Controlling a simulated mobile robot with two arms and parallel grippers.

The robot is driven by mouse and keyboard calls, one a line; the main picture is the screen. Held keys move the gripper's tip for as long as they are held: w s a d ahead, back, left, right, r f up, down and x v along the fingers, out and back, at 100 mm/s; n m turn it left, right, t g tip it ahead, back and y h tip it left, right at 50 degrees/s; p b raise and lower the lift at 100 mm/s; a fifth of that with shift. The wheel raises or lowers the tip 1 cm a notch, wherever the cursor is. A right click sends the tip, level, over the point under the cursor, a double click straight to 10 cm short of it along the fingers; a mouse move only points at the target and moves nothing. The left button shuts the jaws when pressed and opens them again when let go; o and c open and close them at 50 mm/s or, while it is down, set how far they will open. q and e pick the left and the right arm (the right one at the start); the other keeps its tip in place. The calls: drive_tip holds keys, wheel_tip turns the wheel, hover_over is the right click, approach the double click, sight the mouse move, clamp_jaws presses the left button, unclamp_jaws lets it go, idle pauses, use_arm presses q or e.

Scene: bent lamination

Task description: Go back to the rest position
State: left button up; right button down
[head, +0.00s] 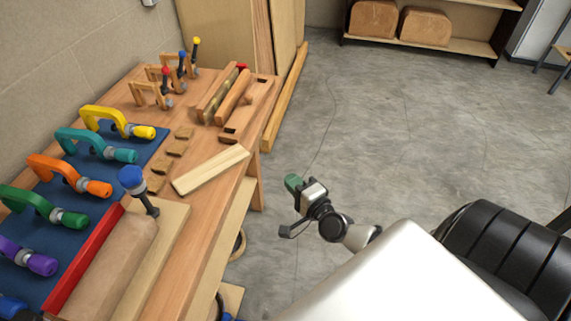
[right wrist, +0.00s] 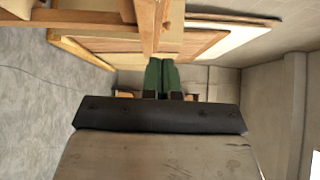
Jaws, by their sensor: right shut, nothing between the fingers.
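My right gripper (head: 293,183) hangs in open air over the floor, to the right of the workbench (head: 205,262) and clear of it. Its green fingertips also show in the right wrist view (right wrist: 161,76), side by side, shut and empty. My left gripper is in neither view. On the near part of the bench lies a brown curved wood piece (head: 112,258) between a red strip (head: 88,258) and a pale board (head: 160,250). A blue-handled clamp (head: 132,181) stands at its far end.
Several coloured clamps (head: 95,146) lie on a blue mat (head: 75,185) at the left. A pale plank (head: 209,170) and wooden tools (head: 238,98) lie farther along the bench. A black padded seat (head: 505,255) is at the right. The grey floor (head: 400,130) is mostly free.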

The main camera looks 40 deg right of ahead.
drive_tip(key=shift+s, duration=0.2)
idle(0.4)
drive_tip(key=s+a+f+n+g, duration=0.1)
drive_tip(key=s+f+n+g, duration=0.4)
drive_tip(key=f, duration=0.9)
drive_tip(key=s+a+f+n+g, duration=0.1)
drive_tip(key=s+f+n+g, duration=0.2)
drive_tip(key=s+f+n, duration=0.8)
drive_tip(key=s+a+f+n+g, duration=0.2)
drive_tip(key=s+a+f+g, duration=0.1)
drive_tip(key=s+f, duration=0.6)
drive_tip(key=s+a+f+n+g, duration=0.1)
drive_tip(key=s+a+f+g, duration=0.2)
drive_tip(key=s+f+g, duration=0.2)
drive_tip(key=s+f, duration=0.3)
drive_tip(key=s, duration=0.3)
drive_tip(key=shift+s+a+f+n+g, duration=0.15)
drive_tip(key=shift+a+f+n+g, duration=0.15)
drive_tip(key=shift+a+f+n, duration=0.1)
